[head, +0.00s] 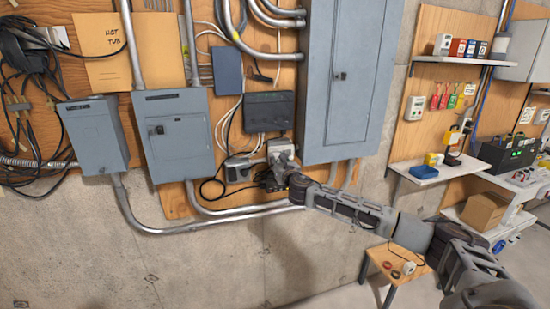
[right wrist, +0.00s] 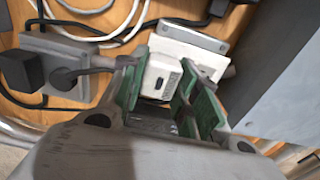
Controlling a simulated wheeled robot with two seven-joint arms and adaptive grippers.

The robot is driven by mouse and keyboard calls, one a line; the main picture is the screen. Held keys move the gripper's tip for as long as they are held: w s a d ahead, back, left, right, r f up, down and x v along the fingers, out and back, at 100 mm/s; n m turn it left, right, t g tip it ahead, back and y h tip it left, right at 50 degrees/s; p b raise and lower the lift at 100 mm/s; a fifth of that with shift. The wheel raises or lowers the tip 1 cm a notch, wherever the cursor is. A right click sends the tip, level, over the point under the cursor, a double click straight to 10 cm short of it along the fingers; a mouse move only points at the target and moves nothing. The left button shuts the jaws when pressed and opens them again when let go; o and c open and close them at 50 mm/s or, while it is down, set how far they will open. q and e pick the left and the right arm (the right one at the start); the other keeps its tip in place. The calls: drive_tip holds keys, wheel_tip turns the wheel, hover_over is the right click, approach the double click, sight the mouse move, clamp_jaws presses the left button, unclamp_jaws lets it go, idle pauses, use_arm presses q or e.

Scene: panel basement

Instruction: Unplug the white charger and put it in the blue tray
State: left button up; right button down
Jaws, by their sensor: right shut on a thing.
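The white charger (right wrist: 160,76) is a small white block with a dark slot, seen in the right wrist view between my green-padded fingers. It is at a metal outlet box (right wrist: 190,42) on the wooden wall panel; the pictures do not show clearly whether its prongs are in the socket. My right gripper (right wrist: 162,95) is shut on it; in the head view the gripper (head: 281,166) is at the outlet below the black box. A small blue object (head: 433,159) on the right shelf may be the blue tray. My left gripper is not in view.
A second outlet box (right wrist: 75,62) with black plugs and cords is just left of the charger. A grey cabinet (head: 350,80) stands close on the right. Conduit (head: 250,212) runs below. A small wooden stool (head: 396,270) holds small items.

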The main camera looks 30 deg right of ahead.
sight(278, 160)
drive_tip(key=shift+s+a, duration=0.1)
drive_tip(key=shift+s, duration=0.35)
drive_tip(key=shift+s, duration=0.35)
drive_tip(key=shift+p+v, duration=0.4)
drive_tip(key=shift+v, duration=0.7)
drive_tip(key=shift+a, duration=0.1)
